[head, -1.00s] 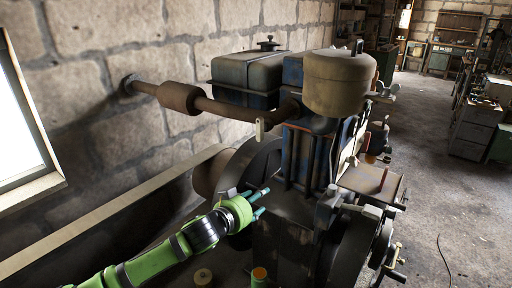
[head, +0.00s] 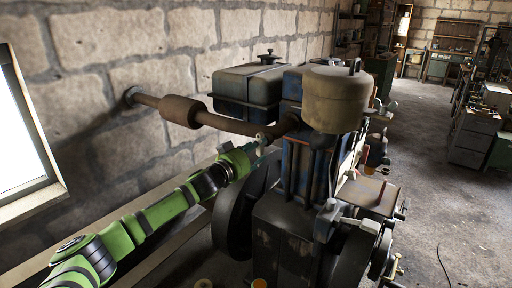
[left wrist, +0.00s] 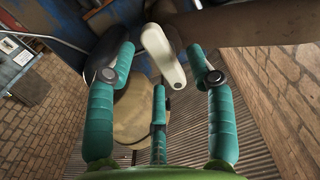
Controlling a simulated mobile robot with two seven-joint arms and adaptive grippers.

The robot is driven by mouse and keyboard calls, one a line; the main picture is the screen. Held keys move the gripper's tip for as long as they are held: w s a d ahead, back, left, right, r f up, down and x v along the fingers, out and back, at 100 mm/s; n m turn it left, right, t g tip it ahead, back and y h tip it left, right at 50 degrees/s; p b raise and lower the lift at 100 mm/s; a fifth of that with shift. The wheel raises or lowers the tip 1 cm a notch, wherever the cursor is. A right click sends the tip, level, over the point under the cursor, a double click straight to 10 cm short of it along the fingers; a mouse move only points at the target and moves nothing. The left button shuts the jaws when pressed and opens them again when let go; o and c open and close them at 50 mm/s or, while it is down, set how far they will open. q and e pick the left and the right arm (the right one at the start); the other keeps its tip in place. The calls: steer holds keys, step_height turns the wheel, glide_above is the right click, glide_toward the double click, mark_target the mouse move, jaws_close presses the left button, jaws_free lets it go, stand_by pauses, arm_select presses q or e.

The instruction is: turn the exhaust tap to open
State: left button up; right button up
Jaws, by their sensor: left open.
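The exhaust tap shows in the left wrist view as a cream-white lever (left wrist: 163,54) hanging at the brown exhaust pipe (left wrist: 245,22). In the head view the pipe (head: 222,122) runs from the wall to the engine (head: 300,150); the tap sits near its engine end, mostly hidden by my left gripper (head: 258,150). My left gripper also fills the left wrist view (left wrist: 160,98), with its three teal fingers open. The lever lies between and beyond the two upper fingers, with gaps on both sides. I cannot tell whether any finger touches it.
A green-black tank (head: 245,85) stands behind the pipe, and a tan canister (head: 338,95) tops the engine. A large dark flywheel (head: 238,205) is below my left gripper. The stone wall (head: 105,95) is close behind. Open floor (head: 450,215) lies to the right.

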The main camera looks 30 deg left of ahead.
arm_select(q)
steer(key=shift+w, duration=0.15)
steer(key=shift+c, duration=0.4)
jaws_close()
steer(key=shift+m, duration=0.3)
steer(key=m+p, duration=0.1)
steer(key=m, duration=0.4)
steer(key=m+p, duration=0.1)
steer(key=m, duration=0.5)
steer(key=m+p, duration=0.1)
steer(key=m, duration=0.5)
steer(key=shift+a+f+p, duration=0.1)
steer(key=shift+a+p, duration=0.2)
steer(key=shift+a, duration=0.1)
steer(key=shift+m, duration=0.3)
